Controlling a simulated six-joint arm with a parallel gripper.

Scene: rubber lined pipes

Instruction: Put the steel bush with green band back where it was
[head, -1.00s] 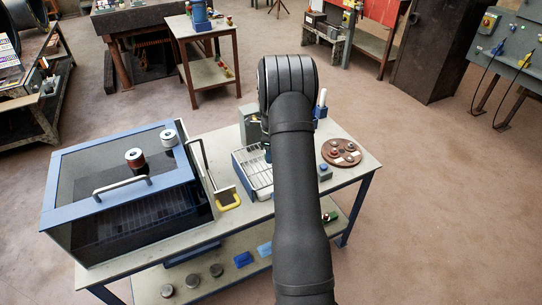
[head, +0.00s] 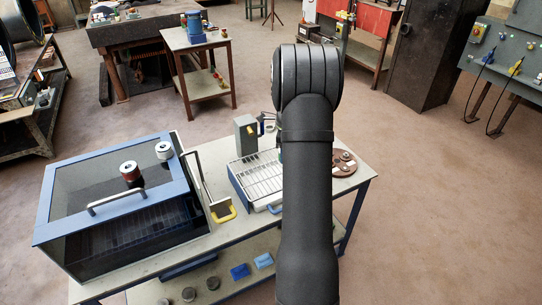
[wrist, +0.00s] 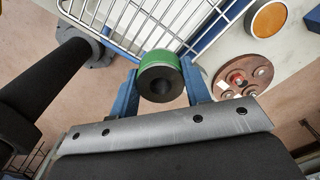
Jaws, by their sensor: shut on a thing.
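The steel bush with the green band (wrist: 159,76) is between the two blue fingers of my gripper (wrist: 161,88) in the wrist view. The gripper is shut on it. The bush's end with its dark bore faces the wrist camera, and the green band shows around its upper side. A wire rack lies beyond and below the bush in this view; I cannot tell the gap between them. In the head view my own arm hides the gripper and the bush.
The wire rack tray (head: 258,179) stands on the bench beside a grey upright block (head: 245,138). A round brown board (wrist: 257,68) with small parts is at the right.

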